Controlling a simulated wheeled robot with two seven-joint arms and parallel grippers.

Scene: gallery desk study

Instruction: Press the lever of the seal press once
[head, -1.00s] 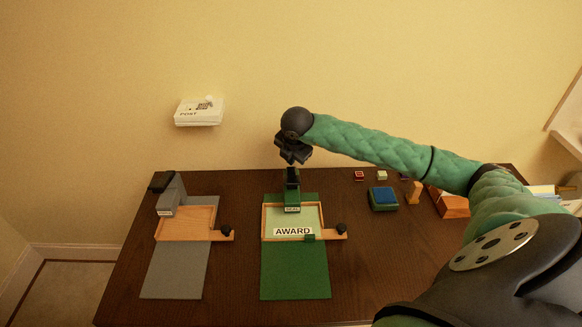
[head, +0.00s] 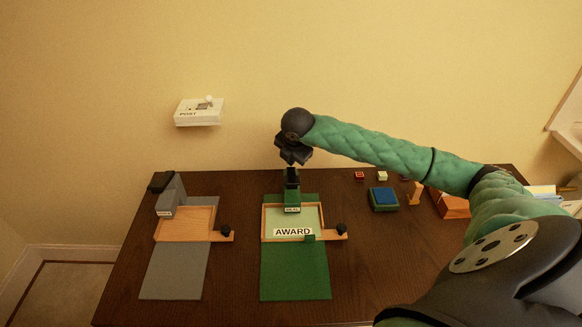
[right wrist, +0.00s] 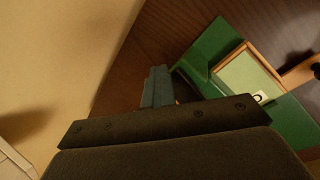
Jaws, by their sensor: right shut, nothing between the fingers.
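The green seal press (head: 292,192) stands at the back of a green mat (head: 295,275), with a dark lever at its top. In front of it a wooden tray (head: 345,236) holds a pale green sheet labelled AWARD (head: 293,231). My right gripper (head: 291,162) is shut and empty, just above the press's lever; I cannot tell whether they touch. In the right wrist view the fingers (right wrist: 158,86) point down toward the desk, and the green press (right wrist: 205,60) shows partly behind my gripper body. My left gripper is not in view.
A grey press (head: 172,195) with its own wooden tray and grey mat stands to the left. A blue-topped pad (head: 383,198), small blocks and a wooden holder (head: 450,203) sit to the right. A white POST box (head: 199,112) is on the wall.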

